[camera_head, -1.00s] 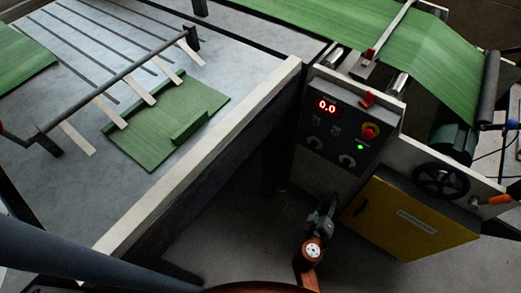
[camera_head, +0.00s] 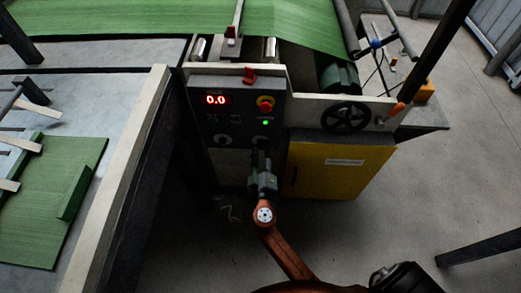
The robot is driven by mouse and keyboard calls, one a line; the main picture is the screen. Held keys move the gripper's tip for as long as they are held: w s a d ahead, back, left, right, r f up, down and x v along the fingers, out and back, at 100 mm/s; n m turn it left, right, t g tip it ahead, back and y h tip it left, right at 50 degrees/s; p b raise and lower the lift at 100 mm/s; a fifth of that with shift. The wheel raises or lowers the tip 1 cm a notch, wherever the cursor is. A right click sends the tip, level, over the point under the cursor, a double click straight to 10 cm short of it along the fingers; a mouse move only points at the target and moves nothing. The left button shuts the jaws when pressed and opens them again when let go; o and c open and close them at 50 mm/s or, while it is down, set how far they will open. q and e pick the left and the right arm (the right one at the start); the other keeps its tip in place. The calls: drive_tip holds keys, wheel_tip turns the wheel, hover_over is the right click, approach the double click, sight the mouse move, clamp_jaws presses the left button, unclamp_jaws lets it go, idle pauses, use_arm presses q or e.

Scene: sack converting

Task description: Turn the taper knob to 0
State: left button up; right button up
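The dark control panel (camera_head: 238,112) stands near the middle of the view. Its red display (camera_head: 215,100) reads 0.0. My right gripper (camera_head: 261,157) points up at the panel just below the right knob, partly overlapping that area. I cannot tell whether it touches the knob or how its fingers stand. My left gripper is out of view.
A red and yellow emergency button (camera_head: 265,104) and a lit green button (camera_head: 265,123) sit above the right knob. A black handwheel (camera_head: 346,117) and a yellow cabinet (camera_head: 338,170) stand to the right. A pale-edged table (camera_head: 128,175) is left. Grey floor (camera_head: 400,215) is open at right.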

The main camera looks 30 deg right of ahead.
drive_tip(key=shift+c, duration=0.2)
clamp_jaws()
idle(0.3)
drive_tip(key=n+p, duration=0.1)
drive_tip(key=n, duration=0.1)
drive_tip(key=n+p, duration=0.3)
drive_tip(key=shift+r+n, duration=0.35)
drive_tip(key=shift+n, duration=0.05)
drive_tip(key=n+p, duration=0.4)
drive_tip(key=n, duration=0.1)
drive_tip(key=shift+g, duration=0.4)
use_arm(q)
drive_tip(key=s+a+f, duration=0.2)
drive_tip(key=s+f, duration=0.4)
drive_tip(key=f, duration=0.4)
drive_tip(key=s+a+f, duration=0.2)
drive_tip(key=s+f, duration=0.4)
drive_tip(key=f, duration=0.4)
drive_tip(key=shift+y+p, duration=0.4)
use_arm(e)
drive_tip(key=shift+f+n, duration=0.15)
drive_tip(key=shift+n, duration=0.25)
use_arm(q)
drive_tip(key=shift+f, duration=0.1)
